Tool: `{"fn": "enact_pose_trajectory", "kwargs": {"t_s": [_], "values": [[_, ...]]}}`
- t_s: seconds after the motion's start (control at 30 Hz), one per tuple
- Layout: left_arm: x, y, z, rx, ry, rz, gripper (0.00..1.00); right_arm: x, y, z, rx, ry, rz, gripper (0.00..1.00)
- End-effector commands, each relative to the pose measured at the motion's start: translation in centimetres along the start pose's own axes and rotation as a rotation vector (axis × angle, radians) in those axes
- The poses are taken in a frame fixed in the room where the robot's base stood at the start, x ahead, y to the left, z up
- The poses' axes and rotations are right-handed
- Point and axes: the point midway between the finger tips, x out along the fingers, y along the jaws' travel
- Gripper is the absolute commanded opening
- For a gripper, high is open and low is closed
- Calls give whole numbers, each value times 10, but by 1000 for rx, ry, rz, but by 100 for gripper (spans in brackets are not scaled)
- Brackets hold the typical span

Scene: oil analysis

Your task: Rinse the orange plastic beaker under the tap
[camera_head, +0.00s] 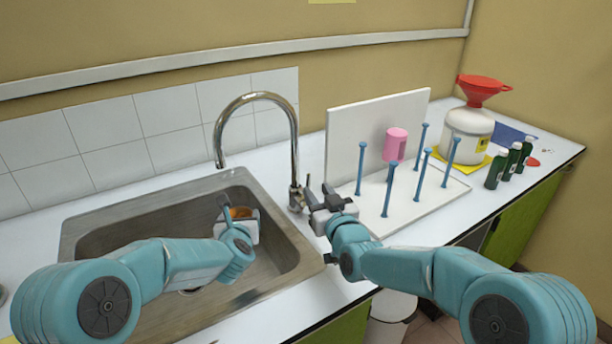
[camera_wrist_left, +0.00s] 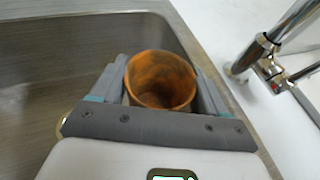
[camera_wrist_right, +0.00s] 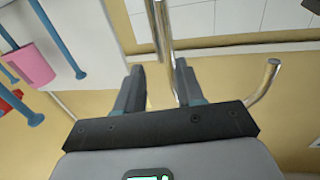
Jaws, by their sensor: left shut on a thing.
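The orange beaker (camera_wrist_left: 160,82) sits between the fingers of my left gripper (camera_wrist_left: 162,90), which is shut on it. Its inside looks stained dark. In the head view the orange beaker (camera_head: 241,213) is mostly hidden by my left gripper (camera_head: 238,215), over the right part of the steel sink (camera_head: 100,217). The tap (camera_head: 292,150) stands behind the sink's right corner, its spout arching left above the basin. No water stream shows. My right gripper (camera_head: 326,200) is open and empty beside the tap base; its parted fingers show in the right wrist view (camera_wrist_right: 160,88).
A white drying rack (camera_head: 440,205) with blue pegs stands right of the tap, a pink beaker (camera_head: 395,145) on it. Farther right are a white canister (camera_head: 467,130) with a red funnel (camera_head: 482,88) and several dark green bottles (camera_head: 513,160). The sink's left side is clear.

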Motion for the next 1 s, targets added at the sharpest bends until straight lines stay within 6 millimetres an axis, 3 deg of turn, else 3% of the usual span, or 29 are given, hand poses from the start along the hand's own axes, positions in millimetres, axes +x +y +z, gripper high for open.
{"fn": "enact_pose_trajectory", "kwargs": {"t_s": [0.2, 0.43, 0.63, 0.97, 1.0], "values": [[0, 0, 0, 0, 0, 0, 45, 41, 0, 1, 2, 1, 1, 38], [0, 0, 0, 0, 0, 0, 45, 72, 0, 1, 2, 1, 0, 38], [0, 0, 0, 0, 0, 0, 45, 84, 0, 1, 3, 0, 1, 38], [0, 0, 0, 0, 0, 0, 45, 86, 0, 1, 3, -1, 1, 38], [0, 0, 0, 0, 0, 0, 45, 86, 0, 1, 3, -1, 1, 25]]}}
